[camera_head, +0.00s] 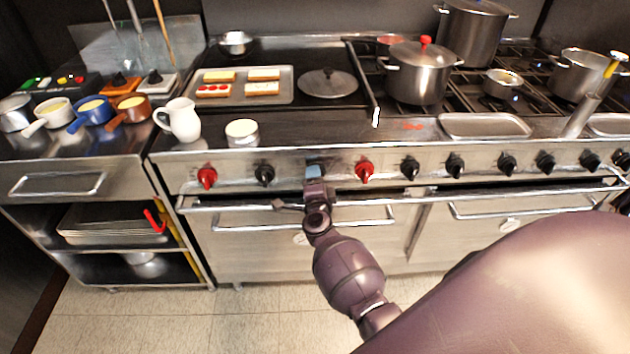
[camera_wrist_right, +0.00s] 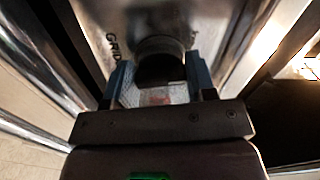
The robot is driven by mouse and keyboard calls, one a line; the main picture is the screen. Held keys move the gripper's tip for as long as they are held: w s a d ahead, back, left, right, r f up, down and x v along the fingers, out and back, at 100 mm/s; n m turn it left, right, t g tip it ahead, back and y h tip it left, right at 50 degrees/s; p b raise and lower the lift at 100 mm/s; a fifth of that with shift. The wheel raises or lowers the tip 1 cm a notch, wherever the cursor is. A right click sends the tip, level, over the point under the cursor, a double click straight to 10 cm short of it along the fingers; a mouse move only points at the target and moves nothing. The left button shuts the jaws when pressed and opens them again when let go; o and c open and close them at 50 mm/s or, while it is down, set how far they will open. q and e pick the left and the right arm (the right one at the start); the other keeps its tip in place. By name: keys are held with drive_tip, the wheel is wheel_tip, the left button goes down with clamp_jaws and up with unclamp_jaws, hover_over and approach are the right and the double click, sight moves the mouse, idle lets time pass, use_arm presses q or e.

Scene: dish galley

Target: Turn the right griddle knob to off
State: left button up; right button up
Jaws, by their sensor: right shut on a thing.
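My right gripper (camera_head: 315,172) is at the stove's front panel, between a black knob on its left and a red knob on its right. It covers the knob there in the head view. In the right wrist view its blue fingers (camera_wrist_right: 160,80) are on both sides of a dark round knob (camera_wrist_right: 160,47), shut on it. Part of a printed label starting "GRID" shows beside this knob. The knob's pointer direction is hidden. My left gripper is not in view.
A black knob (camera_head: 264,175) and two red knobs, left (camera_head: 207,177) and right (camera_head: 364,171), flank the gripper. A rail and oven door handle (camera_head: 350,224) run below the panel. A white-topped container (camera_head: 242,132) and a tray of bread (camera_head: 286,97) are above.

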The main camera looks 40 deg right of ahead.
drive_tip(key=shift+m, duration=1)
drive_tip(key=o, duration=0.9)
drive_tip(key=shift+o, duration=0.2)
